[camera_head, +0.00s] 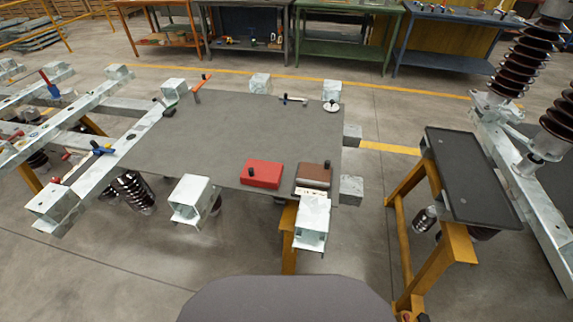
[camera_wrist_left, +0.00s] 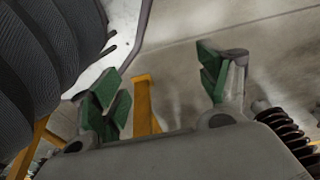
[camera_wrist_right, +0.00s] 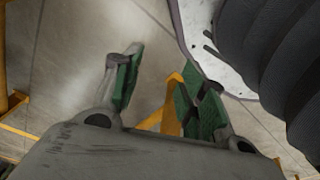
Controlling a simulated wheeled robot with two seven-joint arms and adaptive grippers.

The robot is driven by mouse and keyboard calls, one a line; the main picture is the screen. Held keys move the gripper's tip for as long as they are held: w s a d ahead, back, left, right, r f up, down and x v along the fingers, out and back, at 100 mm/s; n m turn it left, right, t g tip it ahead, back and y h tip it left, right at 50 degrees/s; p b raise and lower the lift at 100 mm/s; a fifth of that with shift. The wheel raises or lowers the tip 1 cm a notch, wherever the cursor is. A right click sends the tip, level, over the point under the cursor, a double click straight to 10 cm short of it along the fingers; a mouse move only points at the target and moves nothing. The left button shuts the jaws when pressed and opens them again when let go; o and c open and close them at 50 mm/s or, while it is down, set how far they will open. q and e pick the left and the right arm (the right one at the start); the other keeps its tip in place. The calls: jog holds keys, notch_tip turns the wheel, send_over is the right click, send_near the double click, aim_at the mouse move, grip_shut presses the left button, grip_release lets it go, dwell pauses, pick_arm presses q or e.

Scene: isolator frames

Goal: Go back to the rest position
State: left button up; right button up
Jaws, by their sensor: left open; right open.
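My left gripper (camera_wrist_left: 162,92) shows in the left wrist view with its green-padded fingers spread apart and nothing between them. My right gripper (camera_wrist_right: 160,92) shows in the right wrist view, also spread and empty. Behind both are the concrete floor and a yellow post. Neither gripper shows in the head view, so their place relative to the table cannot be told from there. A grey work table (camera_head: 215,135) stands in front of me in the head view. On its near right part lie a red box (camera_head: 262,174) and a brown box (camera_head: 313,176).
A black-topped side stand (camera_head: 470,180) on yellow legs is at the right, beside ribbed brown insulators (camera_head: 519,62). Galvanized beams (camera_head: 95,115) with coloured tools lie at the left. Workbenches (camera_head: 346,38) line the back. Open floor lies between the table and the workbenches.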

pick_arm(q)
jog(key=s+a+r+p, duration=0.1)
jog(key=s+a+p, duration=0.1)
jog(key=s+p, duration=0.6)
jog(key=s+a+r+p, duration=0.2)
jog(key=s+a+p, duration=0.1)
jog(key=s+p, duration=0.5)
jog(key=shift+s+a+r, duration=0.2)
pick_arm(e)
jog(key=s+d+r, duration=0.1)
jog(key=s+d, duration=0.1)
jog(key=s, duration=0.6)
jog(key=s+d+r, duration=0.2)
jog(key=s+d, duration=0.1)
jog(key=s, duration=0.5)
jog(key=shift+s+d+r, duration=0.2)
pick_arm(q)
jog(key=shift+w, duration=0.1)
